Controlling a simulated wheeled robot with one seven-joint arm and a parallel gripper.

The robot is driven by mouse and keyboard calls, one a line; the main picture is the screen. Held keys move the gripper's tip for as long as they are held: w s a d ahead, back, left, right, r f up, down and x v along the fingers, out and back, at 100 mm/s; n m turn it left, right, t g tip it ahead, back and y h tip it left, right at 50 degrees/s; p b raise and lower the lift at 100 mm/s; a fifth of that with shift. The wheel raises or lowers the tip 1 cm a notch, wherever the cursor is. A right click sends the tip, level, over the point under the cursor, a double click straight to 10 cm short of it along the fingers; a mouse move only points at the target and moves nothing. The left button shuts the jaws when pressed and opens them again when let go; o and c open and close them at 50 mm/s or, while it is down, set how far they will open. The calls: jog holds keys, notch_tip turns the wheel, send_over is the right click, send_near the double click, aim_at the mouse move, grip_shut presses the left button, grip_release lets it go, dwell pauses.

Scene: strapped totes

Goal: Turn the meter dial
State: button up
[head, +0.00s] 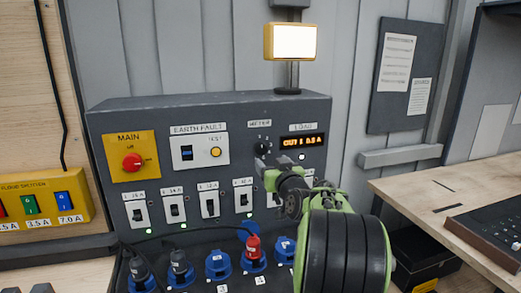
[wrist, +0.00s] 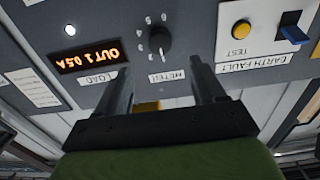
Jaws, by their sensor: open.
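The meter dial (head: 262,149) is a small black knob on the dark grey panel, left of the orange-lit load display (head: 302,142). The wrist view is upside down and shows the dial (wrist: 159,45) with its pointer and position marks, beside the display (wrist: 81,53), which reads OUT 1 and a small amp value. My gripper (head: 268,170) is in front of the panel, just below the dial. In the wrist view my gripper (wrist: 163,70) is open and empty, its two dark fingers apart, with the dial beyond the tips and between their lines. No contact shows.
The yellow main switch plate (head: 133,155) and earth fault plate (head: 199,150) are on the panel's left. Several breakers (head: 209,205) and blue sockets (head: 218,264) sit below. A yellow lamp (head: 290,42) stands above. A wooden bench (head: 440,200) is at right.

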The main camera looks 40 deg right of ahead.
aim_at(262, 150)
jog(key=p+x, duration=0.2)
jog(key=x, duration=0.7)
jog(key=shift+w, duration=0.1)
jog(key=shift+c, duration=0.5)
jog(key=c, duration=1)
